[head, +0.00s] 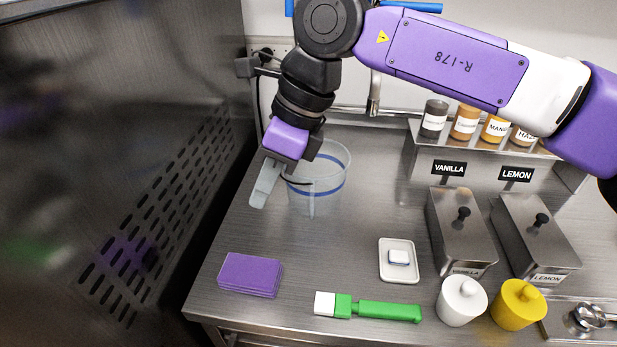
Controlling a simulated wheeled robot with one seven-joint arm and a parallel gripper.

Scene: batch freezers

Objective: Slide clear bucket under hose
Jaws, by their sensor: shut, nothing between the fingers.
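The clear bucket (330,187), see-through with blue bands, stands upright at the back left of the steel counter. My gripper (262,192) is shut and empty. It points down at the bucket's left side and overlaps its left edge in the picture; I cannot tell whether it touches. Part of the bucket's left rim is hidden behind my gripper. I cannot make out the hose for certain: a blue tube (412,6) shows at the top behind my arm, and a metal pipe (374,95) comes down at the back wall.
A dark steel machine side with slots (160,190) stands close on the left. Purple cloths (250,274), a white tray (398,272) and a green-handled brush (375,310) lie in front. Lidded steel bins (462,245) and a jar shelf (425,165) stand right. Counter just before the bucket is clear.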

